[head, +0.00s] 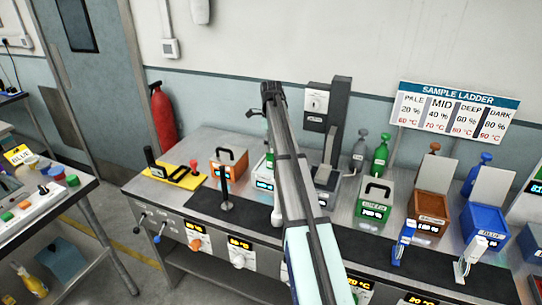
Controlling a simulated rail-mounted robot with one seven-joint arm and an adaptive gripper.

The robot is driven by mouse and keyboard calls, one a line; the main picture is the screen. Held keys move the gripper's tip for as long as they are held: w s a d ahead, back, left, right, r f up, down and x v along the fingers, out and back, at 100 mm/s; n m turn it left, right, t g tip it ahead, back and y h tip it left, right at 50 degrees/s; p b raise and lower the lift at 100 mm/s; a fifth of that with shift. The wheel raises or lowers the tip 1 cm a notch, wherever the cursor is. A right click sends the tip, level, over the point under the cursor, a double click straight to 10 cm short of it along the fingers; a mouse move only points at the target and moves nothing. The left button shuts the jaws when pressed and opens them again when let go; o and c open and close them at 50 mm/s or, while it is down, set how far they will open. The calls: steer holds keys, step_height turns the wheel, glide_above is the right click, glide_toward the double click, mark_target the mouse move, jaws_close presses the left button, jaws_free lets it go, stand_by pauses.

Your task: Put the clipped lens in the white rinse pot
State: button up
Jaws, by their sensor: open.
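My arm runs up through the middle of the head view to a dark end, my gripper (270,97), high in front of the wall. A short dark finger juts out to its left; it is open, and nothing shows in it. A blue clip-like holder (404,241) and a white one (469,259) stand at the front right of the bench. A lens in either is too small to make out. A small white rounded thing (277,215) shows beside my arm; I cannot tell whether it is the rinse pot. My arm hides part of the bench middle.
The steel bench (135,185) carries an orange box (229,163), a green box (374,204), a brown box (428,213) and a blue box (481,226). A black post (226,190) and a tall grey stand (339,120) rise from it. A yellow tray (184,180) lies at left.

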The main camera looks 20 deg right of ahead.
step_height(320, 180, up, 6)
steer(key=shift+b, duration=0.55)
steer(key=shift+f, duration=0.1)
